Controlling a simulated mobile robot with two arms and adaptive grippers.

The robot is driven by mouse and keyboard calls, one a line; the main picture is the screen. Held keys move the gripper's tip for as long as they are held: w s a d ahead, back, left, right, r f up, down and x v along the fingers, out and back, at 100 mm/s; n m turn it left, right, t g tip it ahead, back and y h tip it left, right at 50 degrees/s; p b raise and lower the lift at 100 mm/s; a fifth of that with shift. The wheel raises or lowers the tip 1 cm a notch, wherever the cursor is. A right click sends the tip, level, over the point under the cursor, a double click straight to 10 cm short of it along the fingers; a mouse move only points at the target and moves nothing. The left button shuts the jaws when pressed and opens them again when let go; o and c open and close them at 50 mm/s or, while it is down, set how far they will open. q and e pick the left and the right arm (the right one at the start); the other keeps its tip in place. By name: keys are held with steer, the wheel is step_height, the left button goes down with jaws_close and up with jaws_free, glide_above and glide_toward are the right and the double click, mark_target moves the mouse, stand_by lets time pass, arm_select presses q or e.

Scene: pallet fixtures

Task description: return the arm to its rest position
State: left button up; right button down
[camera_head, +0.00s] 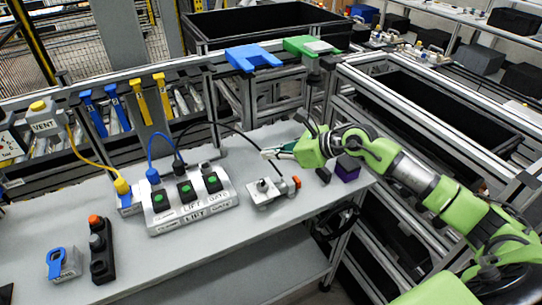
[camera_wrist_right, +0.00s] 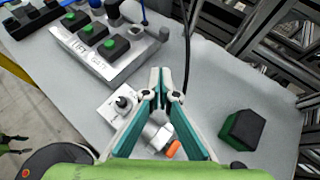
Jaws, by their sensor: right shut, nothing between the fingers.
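My right arm (camera_head: 420,180) is green and grey and reaches in from the right over the grey table. Its gripper (camera_head: 270,153) is shut and empty, above a small silver block with a knob and an orange end (camera_head: 272,190). In the right wrist view the two fingers (camera_wrist_right: 159,72) meet at their tips with nothing between them. The silver block (camera_wrist_right: 125,103) shows beneath and beside the fingers, partly hidden by them. I cannot tell the exact height of the fingers over it. My left gripper is not in view.
A silver panel with green buttons (camera_head: 192,219) stands to the left, with blue, yellow and black cables. A dark purple block (camera_head: 347,168) lies near the table's right end. A black device (camera_head: 100,250) and a blue-handled block (camera_head: 64,263) stand front left. The table's front middle is clear.

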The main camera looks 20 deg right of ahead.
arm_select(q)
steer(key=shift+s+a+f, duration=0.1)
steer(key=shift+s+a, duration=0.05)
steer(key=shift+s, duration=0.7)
